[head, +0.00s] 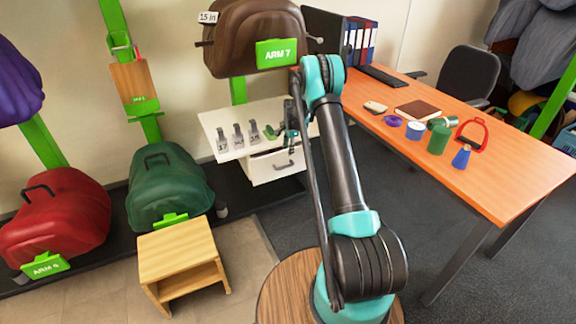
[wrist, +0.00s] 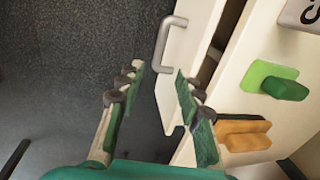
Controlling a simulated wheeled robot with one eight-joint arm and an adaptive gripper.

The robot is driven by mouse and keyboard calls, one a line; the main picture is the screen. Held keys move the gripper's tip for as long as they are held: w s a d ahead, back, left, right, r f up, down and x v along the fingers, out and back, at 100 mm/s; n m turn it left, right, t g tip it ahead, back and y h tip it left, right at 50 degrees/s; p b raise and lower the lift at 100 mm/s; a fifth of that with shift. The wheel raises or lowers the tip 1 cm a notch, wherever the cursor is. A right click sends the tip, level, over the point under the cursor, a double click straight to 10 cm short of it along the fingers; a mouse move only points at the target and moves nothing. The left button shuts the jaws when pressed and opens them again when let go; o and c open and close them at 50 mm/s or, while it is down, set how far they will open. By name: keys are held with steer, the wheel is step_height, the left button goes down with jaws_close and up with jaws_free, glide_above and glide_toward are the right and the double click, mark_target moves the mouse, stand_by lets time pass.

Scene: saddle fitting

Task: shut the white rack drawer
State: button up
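The white rack drawer (head: 272,170) has a grey bar handle (head: 284,165) and sits below the white rack top (head: 222,150). In the wrist view the drawer front (wrist: 185,50) stands out from the rack body, with a dark gap between them, so the drawer is partly open. Its handle (wrist: 166,45) shows ahead of my fingers. My gripper (wrist: 150,85) is open and empty, with its right finger close to the drawer front; contact cannot be told. In the head view my gripper (head: 290,132) is small and partly hidden by my arm.
Numbered grey gauges (head: 238,136) stand on the rack top. An orange desk (head: 470,170) is at right, a wooden step stool (head: 178,255) at left.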

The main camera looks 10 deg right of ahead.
glide_toward(286, 164)
steer(key=s+f, duration=0.1)
steer(key=f, duration=0.1)
steer(key=s+f, duration=0.1)
steer(key=f, duration=0.1)
steer(key=s+a+f, duration=0.1)
steer(key=f, duration=0.1)
steer(key=shift+r, duration=0.1)
jaws_close()
